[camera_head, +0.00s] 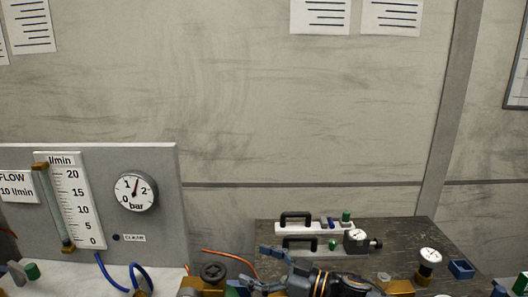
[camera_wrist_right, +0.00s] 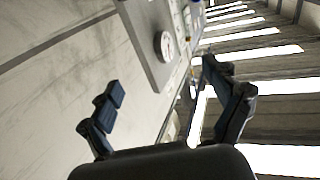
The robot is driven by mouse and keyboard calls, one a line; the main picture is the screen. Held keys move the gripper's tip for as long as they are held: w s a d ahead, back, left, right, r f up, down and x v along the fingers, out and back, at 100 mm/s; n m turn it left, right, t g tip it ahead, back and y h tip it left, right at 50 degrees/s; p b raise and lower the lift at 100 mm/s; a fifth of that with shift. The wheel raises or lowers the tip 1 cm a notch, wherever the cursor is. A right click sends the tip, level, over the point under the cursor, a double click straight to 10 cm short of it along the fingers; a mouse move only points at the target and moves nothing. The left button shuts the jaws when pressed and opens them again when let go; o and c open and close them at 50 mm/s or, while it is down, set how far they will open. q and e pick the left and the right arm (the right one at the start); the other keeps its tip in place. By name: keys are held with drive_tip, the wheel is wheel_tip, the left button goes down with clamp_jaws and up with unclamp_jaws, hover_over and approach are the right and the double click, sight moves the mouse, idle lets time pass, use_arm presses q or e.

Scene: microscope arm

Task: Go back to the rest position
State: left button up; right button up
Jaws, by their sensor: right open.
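My right gripper (camera_head: 262,268) is at the bottom middle of the head view, in front of the dark table. Its dark blue fingers are spread apart. In the right wrist view my right gripper (camera_wrist_right: 165,95) is open, with nothing between its two fingers. The wrist view is tilted and shows the grey panel with the round gauge beyond the fingers. My left gripper is not in either view.
A grey panel (camera_head: 165,205) with a flow scale and a round pressure gauge (camera_head: 135,191) stands at the left. The dark table (camera_head: 415,235) bears handled devices (camera_head: 300,228), a small gauge (camera_head: 356,239), another gauge (camera_head: 430,257) and a blue box (camera_head: 461,269). Blue and orange hoses lie near the panel.

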drive_tip(key=s+a+f+m+t+h, duration=0.2)
drive_tip(key=s+f+m+t+h, duration=0.2)
drive_tip(key=m+t, duration=0.1)
drive_tip(key=s+d+f+m+g+h, duration=0.1)
drive_tip(key=s+d+f+m+h, duration=0.4)
drive_tip(key=s+d+f+h, duration=0.5)
drive_tip(key=s+d+f+g+h, duration=0.1)
drive_tip(key=s+d+f+g, duration=0.2)
drive_tip(key=s+d, duration=0.3)
drive_tip(key=s+d+f+m+g+h, duration=0.1)
drive_tip(key=s+d+f+g, duration=0.1)
drive_tip(key=s+d, duration=0.35)
drive_tip(key=s+d+f+g+h, duration=0.1)
drive_tip(key=s+d+f+g, duration=0.2)
drive_tip(key=s, duration=0.6)
wheel_tip(320, 180, down, 27)
drive_tip(key=g, duration=0.1)
drive_tip(key=s+d+f+g, duration=0.1)
drive_tip(key=s+d+f, duration=0.1)
drive_tip(key=s+f, duration=1.2)
drive_tip(key=s, duration=0.3)
drive_tip(key=shift+d+f, duration=0.3)
drive_tip(key=shift+f, duration=0.05)
drive_tip(key=shift+s, duration=0.1)
